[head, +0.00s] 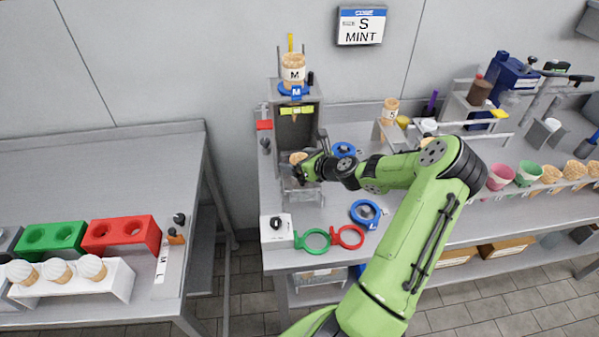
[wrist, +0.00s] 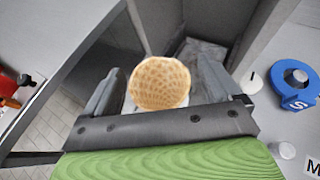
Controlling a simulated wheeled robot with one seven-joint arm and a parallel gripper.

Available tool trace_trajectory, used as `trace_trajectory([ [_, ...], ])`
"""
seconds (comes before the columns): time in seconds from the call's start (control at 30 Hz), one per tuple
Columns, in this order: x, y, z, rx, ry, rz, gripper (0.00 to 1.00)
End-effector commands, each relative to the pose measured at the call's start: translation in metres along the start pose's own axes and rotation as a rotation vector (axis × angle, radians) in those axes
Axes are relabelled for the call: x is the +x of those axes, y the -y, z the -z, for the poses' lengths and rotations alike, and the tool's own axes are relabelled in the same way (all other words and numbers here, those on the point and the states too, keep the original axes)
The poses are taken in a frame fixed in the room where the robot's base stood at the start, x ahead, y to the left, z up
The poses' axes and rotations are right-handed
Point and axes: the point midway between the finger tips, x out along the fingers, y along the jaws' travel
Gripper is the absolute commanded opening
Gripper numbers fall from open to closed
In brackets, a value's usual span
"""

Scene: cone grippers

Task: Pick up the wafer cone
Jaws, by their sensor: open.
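A tan waffle-patterned wafer cone (wrist: 160,82) sits between the two fingers of my gripper (wrist: 158,95) in the wrist view. The fingers stand apart on either side of it. In the head view the cone (head: 298,157) shows at the tip of my gripper (head: 303,168), in front of the grey dispenser stand (head: 296,125). The cone's lower part is hidden by the gripper, and I cannot tell whether the fingers touch it.
Blue rings (head: 365,213) and red and green rings (head: 347,236) lie on the table. Several cones and cups (head: 551,174) line the right side. A gap separates the left table (head: 100,165).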

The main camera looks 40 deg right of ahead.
Motion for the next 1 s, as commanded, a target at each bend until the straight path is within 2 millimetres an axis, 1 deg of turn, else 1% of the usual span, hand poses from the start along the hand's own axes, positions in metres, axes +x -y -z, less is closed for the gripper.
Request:
trace_trajectory([
  [0.07, -0.001, 0.000, 0.000, 0.000, 0.000, 0.000, 0.91],
  [0.17, -0.001, 0.000, 0.000, 0.000, 0.000, 0.000, 0.77],
  [0.33, -0.001, 0.000, 0.000, -0.001, 0.000, 0.000, 0.51],
  [0.63, -0.001, 0.000, 0.000, -0.001, -0.001, 0.000, 0.50],
  [0.73, -0.004, 0.000, -0.006, -0.003, 0.000, 0.001, 0.50],
  [0.77, -0.006, 0.001, -0.011, -0.003, 0.000, 0.001, 0.50],
  [0.87, -0.016, 0.001, -0.032, -0.006, 0.001, 0.002, 0.50],
  [1.0, -0.033, 0.001, -0.066, -0.007, 0.001, 0.003, 0.50],
])
